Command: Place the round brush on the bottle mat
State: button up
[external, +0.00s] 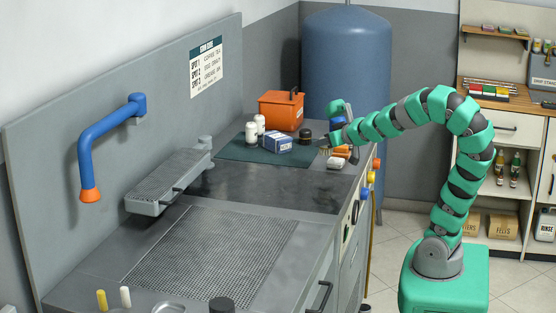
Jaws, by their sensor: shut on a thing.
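The bottle mat is a dark green mat (232,153) on the far part of the steel counter. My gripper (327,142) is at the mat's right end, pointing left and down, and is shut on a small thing. Tan bristles (325,151) show just below it, which look like those of the round brush. The fingers hide most of it. I cannot tell whether the bristles touch the mat.
Orange and white items (340,156) lie on the counter just right of the mat, close under my arm. The mat's front strip is bare. A blue pipe arm (100,135) juts from the back panel at left.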

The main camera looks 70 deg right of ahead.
jog(key=shift+s+d+f+b, duration=0.15)
jog(key=shift+s+f+b, duration=0.25)
jog(key=shift+s, duration=0.4)
jog(key=shift+w+d+p, duration=0.15)
jog(key=shift+w+p, duration=0.05)
jog(key=shift+p, duration=0.2)
jog(key=w+d, duration=0.2)
jog(key=w, duration=0.2)
jog(key=w+d+f, duration=0.1)
jog(key=w+d, duration=0.1)
jog(key=w, duration=0.3)
jog(key=w+d+p, duration=0.1)
jog(key=w+d, duration=0.1)
jog(key=w, duration=0.2)
jog(key=shift+w+d+f, duration=0.1)
jog(key=shift+w+f, duration=0.2)
jog(key=shift+w, duration=0.1)
jog(key=shift+f+b, duration=0.65)
jog(key=shift+f, duration=1.1)
jog(key=shift+f, duration=0.15)
jog(key=o, duration=1)
